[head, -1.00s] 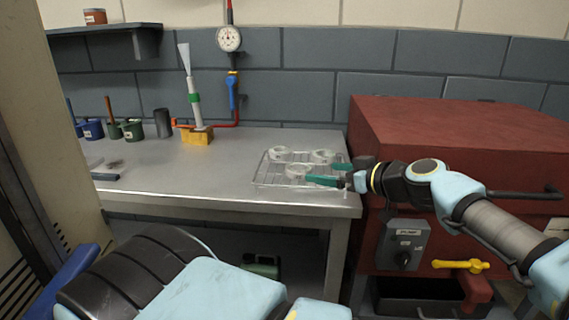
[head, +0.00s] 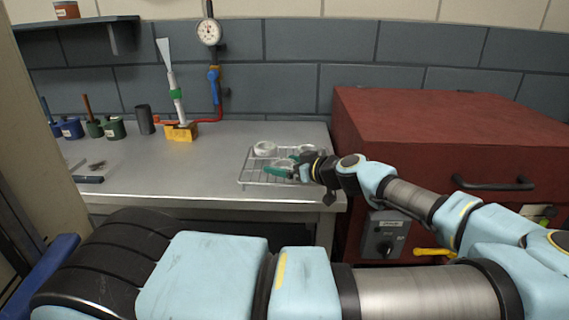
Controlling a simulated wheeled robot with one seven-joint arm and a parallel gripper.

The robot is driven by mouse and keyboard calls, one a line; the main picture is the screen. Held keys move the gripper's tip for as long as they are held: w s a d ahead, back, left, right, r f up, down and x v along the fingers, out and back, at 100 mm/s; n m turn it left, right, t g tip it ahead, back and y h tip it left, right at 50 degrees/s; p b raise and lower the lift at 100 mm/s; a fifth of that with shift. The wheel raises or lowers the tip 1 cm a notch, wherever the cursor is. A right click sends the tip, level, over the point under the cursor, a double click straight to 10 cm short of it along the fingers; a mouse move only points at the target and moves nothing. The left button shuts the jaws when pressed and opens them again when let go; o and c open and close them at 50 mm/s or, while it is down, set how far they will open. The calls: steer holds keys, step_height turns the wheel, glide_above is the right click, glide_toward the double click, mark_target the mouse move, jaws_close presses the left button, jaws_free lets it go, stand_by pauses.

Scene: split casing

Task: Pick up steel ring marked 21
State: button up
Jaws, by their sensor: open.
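Several pale steel rings lie on a wire rack on the metal bench. One ring (head: 265,148) sits at the rack's back left. A second ring (head: 307,148) is at the back right, partly behind my arm. A third ring (head: 284,164) lies nearer the front, partly covered by my gripper. No number is readable on any ring. My gripper (head: 282,168), with green fingers, is open over the right part of the wire rack (head: 250,170), at the front ring. I cannot tell whether the fingers touch it or stand around it.
A large red box (head: 420,130) with a handle stands right of the bench. The bench (head: 190,175) between is clear.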

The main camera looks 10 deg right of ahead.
jaws_close()
stand_by(0.8)
